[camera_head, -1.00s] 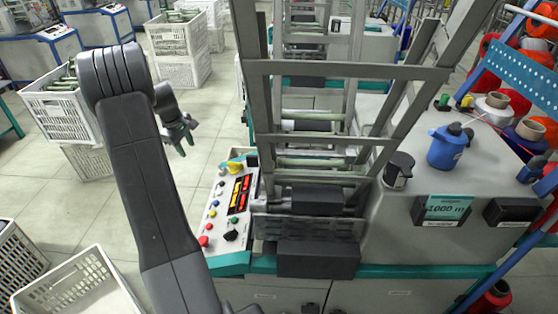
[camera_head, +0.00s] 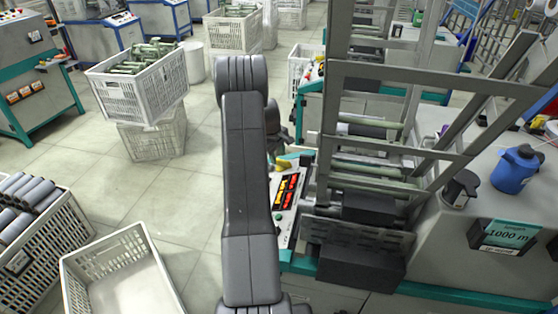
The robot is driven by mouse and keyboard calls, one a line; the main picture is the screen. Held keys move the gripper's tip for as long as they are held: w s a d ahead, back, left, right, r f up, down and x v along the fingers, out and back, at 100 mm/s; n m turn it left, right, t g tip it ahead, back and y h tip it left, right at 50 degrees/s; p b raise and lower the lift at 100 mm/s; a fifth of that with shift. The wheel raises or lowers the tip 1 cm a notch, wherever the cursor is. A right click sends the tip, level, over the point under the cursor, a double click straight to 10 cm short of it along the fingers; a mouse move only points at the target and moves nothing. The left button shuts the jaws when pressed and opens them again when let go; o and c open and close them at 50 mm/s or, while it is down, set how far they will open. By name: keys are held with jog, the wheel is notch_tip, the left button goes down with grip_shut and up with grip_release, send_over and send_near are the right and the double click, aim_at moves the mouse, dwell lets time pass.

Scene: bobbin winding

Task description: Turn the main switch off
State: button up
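The winding machine's control panel (camera_head: 287,218) is a narrow sloped plate with two red-lit displays (camera_head: 286,191). Its left and lower parts are mostly hidden behind my arm. A yellow part (camera_head: 283,163) shows at the panel's far end. I cannot tell from this view which control is the main switch. My gripper (camera_head: 279,150) is above the far end of the panel, close to the yellow part in the picture. It is small, dark and partly covered by my arm, so its fingers and any contact are unclear.
A grey metal frame (camera_head: 398,78) rises right of the panel. A blue can (camera_head: 515,170) and a 1000 m display (camera_head: 508,235) are farther right. An empty white crate (camera_head: 90,263) and a crate of dark tubes (camera_head: 52,245) stand at left. Floor between is clear.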

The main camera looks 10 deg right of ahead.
aim_at(278, 160)
jog(key=shift+x, duration=1.6)
grip_shut()
jog(key=shift+r+n+g+y+p, duration=0.1)
jog(key=shift+n+g+y+p, duration=0.2)
jog(key=shift+n+p, duration=0.5)
jog(key=n+g, duration=0.1)
jog(key=n, duration=0.2)
jog(key=shift+n+y, duration=0.3)
jog(key=shift+n, duration=0.1)
jog(key=n+g, duration=0.2)
jog(key=n, duration=0.3)
jog(key=shift+s+a, duration=0.1)
jog(key=shift+n, duration=0.4)
